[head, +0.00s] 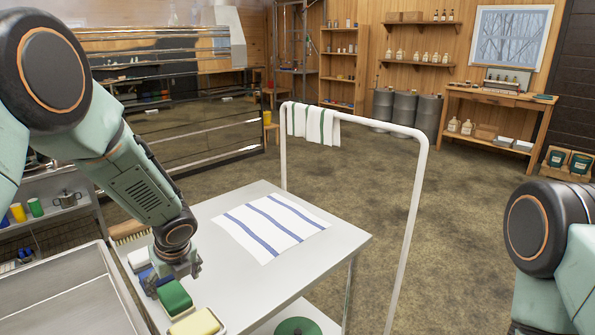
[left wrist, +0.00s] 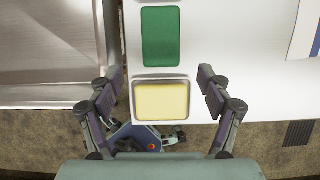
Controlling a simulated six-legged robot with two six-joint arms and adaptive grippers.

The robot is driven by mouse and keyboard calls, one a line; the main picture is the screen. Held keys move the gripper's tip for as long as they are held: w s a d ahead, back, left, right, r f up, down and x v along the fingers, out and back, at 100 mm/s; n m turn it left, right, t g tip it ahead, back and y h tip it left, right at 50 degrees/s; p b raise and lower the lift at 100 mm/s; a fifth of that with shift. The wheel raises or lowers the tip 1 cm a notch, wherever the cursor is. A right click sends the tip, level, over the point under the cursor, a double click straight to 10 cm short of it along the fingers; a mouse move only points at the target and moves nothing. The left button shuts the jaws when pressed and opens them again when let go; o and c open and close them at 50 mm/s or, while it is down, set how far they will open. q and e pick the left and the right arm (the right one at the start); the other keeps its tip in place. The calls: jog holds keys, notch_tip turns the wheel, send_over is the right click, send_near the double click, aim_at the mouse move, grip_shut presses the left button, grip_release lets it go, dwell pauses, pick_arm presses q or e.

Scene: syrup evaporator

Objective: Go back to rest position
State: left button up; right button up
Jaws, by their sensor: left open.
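My left gripper (head: 176,277) hangs open over the near left part of the white table (head: 338,238). In the left wrist view its fingers (left wrist: 162,82) stand apart on either side of a yellow sponge (left wrist: 162,100) in a shallow tray, not touching it. A green sponge (left wrist: 160,37) lies just beyond. In the head view the green sponge (head: 174,298) and yellow sponge (head: 195,322) show below the gripper. My right arm (head: 540,240) shows at the right edge; its gripper is out of view.
A striped cloth (head: 270,226) lies flat on the table. A white rail (head: 417,190) with a hanging towel (head: 312,124) rises at its far side. A metal basin (head: 60,310) stands left of the table. The floor (head: 470,180) beyond is open.

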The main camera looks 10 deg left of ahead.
aim_at(176, 298)
pick_arm(q)
jog(key=b+x, duration=0.1)
jog(key=x, duration=0.7)
jog(key=shift+w+a+f, duration=0.1)
jog(key=shift+f, duration=0.2)
notch_tip(176, 298, up, 2)
jog(key=shift+w+r, duration=0.1)
jog(key=shift+r, duration=0.05)
jog(key=shift+r+p, duration=0.3)
jog(key=shift+r, duration=0.5)
jog(key=shift+f, duration=0.1)
